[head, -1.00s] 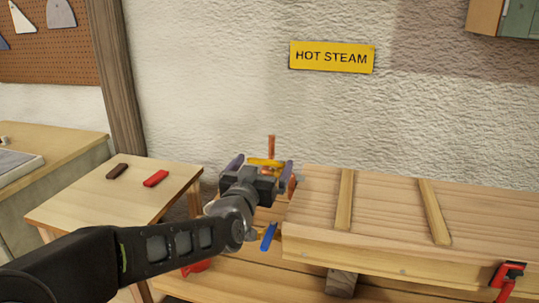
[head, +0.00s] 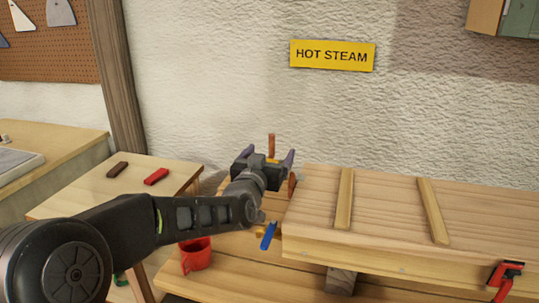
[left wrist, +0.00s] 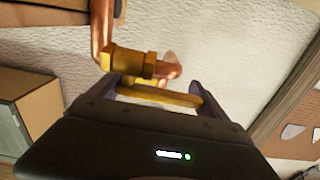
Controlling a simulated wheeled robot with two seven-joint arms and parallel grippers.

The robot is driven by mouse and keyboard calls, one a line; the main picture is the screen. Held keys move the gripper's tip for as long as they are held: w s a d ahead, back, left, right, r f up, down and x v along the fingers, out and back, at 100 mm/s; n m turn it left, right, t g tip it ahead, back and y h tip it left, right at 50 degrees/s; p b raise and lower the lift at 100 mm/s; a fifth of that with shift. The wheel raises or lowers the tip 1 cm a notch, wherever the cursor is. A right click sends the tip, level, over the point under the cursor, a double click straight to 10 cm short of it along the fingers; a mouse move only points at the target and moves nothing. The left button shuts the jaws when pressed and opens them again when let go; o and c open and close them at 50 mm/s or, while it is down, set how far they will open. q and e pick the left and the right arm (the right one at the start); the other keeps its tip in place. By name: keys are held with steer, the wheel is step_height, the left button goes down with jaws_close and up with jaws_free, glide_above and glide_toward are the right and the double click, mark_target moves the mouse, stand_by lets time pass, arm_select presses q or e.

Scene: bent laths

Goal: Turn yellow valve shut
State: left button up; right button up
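The yellow valve lever (left wrist: 160,96) lies crosswise between the spread fingers of my left gripper (left wrist: 163,92) in the left wrist view. Its brass body (left wrist: 122,60) sits on a copper pipe (left wrist: 102,28) just beyond. In the head view my left gripper (head: 268,158) is at the pipe, left of the wooden bench top, and only a bit of yellow shows between its fingers. The fingers are wide apart. Whether they touch the lever is unclear. A blue lever (head: 268,236) sticks out lower down, below my wrist. My right gripper is not in view.
A yellow HOT STEAM sign (head: 332,56) hangs on the wall. A red mug (head: 195,254) stands on the lower shelf below my arm. The side table (head: 100,198) holds a brown and a red block. The slatted bench top (head: 390,210) lies right of my gripper.

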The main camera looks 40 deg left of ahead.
arm_select(q)
steer(key=c, duration=1.3)
steer(key=shift+r+n+y+p, duration=0.15)
steer(key=shift+n+y+p, duration=0.15)
steer(key=shift+p, duration=0.05)
steer(key=shift+c, duration=0.2)
steer(key=y+p, duration=0.1)
steer(key=n+g+y+p, duration=0.1)
steer(key=shift+s+r+n+y, duration=0.15)
steer(key=shift+s+n+y, duration=0.15)
steer(key=shift+s, duration=0.05)
steer(key=shift+s+a+f+n+g+y, duration=0.1)
steer(key=shift+s+f+n+g+y, duration=0.15)
steer(key=shift+n+g+y, duration=0.2)
steer(key=o, duration=1.9)
steer(key=shift+s, duration=0.1)
